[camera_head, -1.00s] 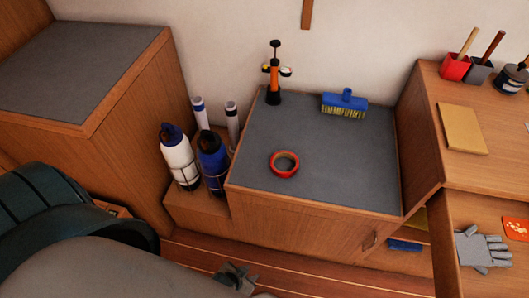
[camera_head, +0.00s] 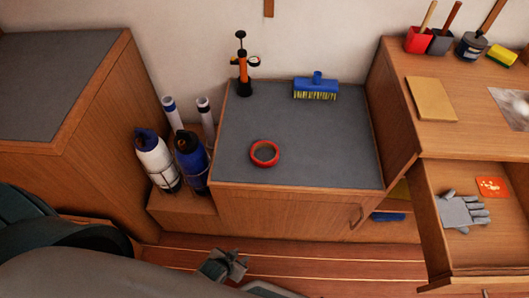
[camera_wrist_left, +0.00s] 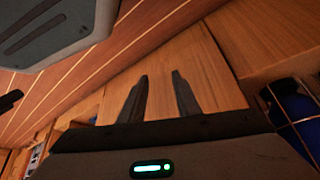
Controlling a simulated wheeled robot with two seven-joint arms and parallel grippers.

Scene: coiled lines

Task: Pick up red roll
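The red roll (camera_head: 265,164) is a ring lying flat on the grey top of the low wooden cabinet (camera_head: 315,140) in the head view. My left gripper (camera_head: 233,264) is low in the head view, in front of the cabinet and apart from the roll. The left wrist view shows its two dark fingers (camera_wrist_left: 161,95) spread apart with nothing between them, facing a wooden surface. The roll does not show in the left wrist view. My right gripper is not in view.
An orange pump (camera_head: 243,72) and a blue brush (camera_head: 317,88) stand behind the roll. White (camera_head: 158,161) and blue (camera_head: 191,160) bottles stand left of the cabinet. An open drawer (camera_head: 492,245) with a grey glove (camera_head: 463,212) juts out at right. The cabinet top around the roll is clear.

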